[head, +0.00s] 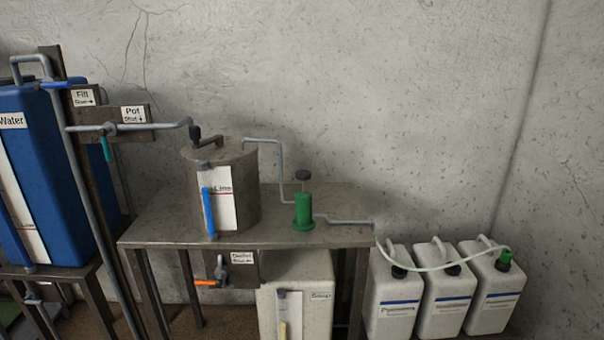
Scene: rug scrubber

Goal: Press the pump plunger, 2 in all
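The pump (304,210) is a green cylinder standing upright on the metal table, to the right of the metal pot. Its plunger (303,175) is a dark round knob on top, with a short stem showing between knob and green body. A grey pipe runs from the pot to the pump, and another leaves its base to the right. Neither of my grippers shows in the head view, and nothing touches the plunger.
The metal pot (241,193) with lid and blue-marked gauge stands left on the table (160,226). A blue water tank (78,160) and pipe post are at far left. An orange-handled valve (207,283) hangs under the table. White jugs (447,305) stand right. The wall is close behind.

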